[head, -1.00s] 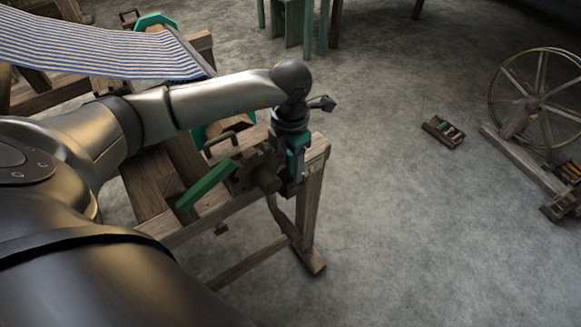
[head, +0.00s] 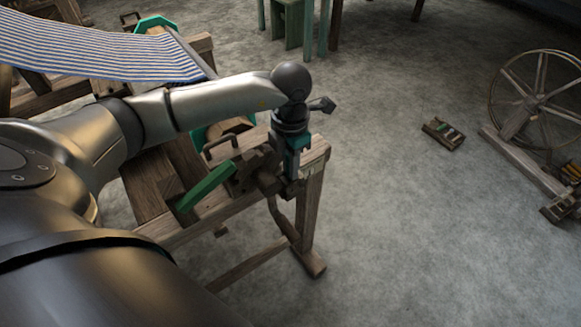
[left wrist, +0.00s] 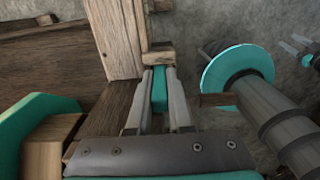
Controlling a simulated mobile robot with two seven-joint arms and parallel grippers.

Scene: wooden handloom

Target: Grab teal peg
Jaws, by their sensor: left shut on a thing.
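The teal peg (left wrist: 160,92) stands out between two grey fingers in the left wrist view, close to the end of a wooden beam. My left gripper (left wrist: 160,85) is shut on it, with one finger on each side. In the head view my left gripper (head: 291,188) points down at the near right corner of the wooden loom frame (head: 315,160). The peg is hard to make out there, because the gripper covers it and has teal parts of its own. My right gripper does not show clearly in any view.
A green handle (head: 206,186) and a dark toothed wheel (head: 258,172) sit close beside the gripper. Striped cloth (head: 100,50) stretches at the upper left. A spinning wheel (head: 540,90) and small tray (head: 444,133) stand on the right. The floor between is clear.

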